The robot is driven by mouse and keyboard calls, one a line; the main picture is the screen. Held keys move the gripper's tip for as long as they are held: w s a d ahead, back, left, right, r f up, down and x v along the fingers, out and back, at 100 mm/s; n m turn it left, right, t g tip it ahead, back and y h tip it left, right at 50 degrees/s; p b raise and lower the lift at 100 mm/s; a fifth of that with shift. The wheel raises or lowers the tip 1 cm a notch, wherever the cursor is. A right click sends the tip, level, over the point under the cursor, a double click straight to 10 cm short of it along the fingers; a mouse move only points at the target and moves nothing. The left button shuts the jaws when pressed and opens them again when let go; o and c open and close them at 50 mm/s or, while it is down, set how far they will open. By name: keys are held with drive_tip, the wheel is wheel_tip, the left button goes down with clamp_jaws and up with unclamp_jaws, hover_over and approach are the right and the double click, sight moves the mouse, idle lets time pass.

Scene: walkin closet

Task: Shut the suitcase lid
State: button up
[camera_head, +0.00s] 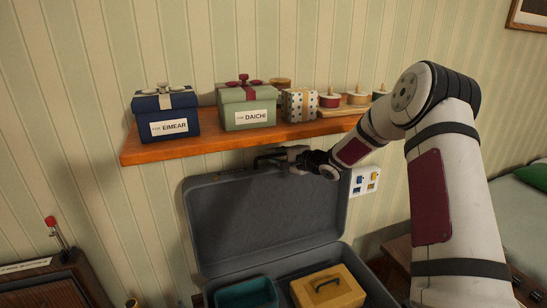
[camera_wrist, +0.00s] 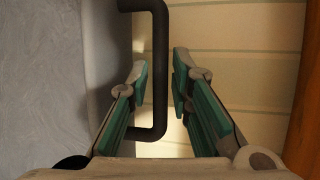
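The grey suitcase (camera_head: 374,283) stands open at the lower middle of the head view. Its lid (camera_head: 262,218) is raised, leaning back near the wall below the shelf. My gripper (camera_head: 277,160) is at the lid's upper edge. In the wrist view my gripper (camera_wrist: 160,78) is open, with its two green-padded fingers apart. A dark bent handle (camera_wrist: 159,110) passes between the fingers; I cannot tell whether they touch it.
A teal bin (camera_head: 246,294) and a yellow box (camera_head: 330,290) lie in the suitcase base. A wooden shelf (camera_head: 165,151) with gift boxes hangs just above the lid. A wall plate (camera_head: 366,181) is right of the lid. A cabinet (camera_head: 50,285) stands at lower left.

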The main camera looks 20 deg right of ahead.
drive_tip(key=shift+w+a+f, duration=0.1)
drive_tip(key=shift+w+a, duration=0.05)
drive_tip(key=shift+w, duration=0.2)
drive_tip(key=shift+c, duration=0.2)
clamp_jaws()
drive_tip(key=shift+s, duration=0.2)
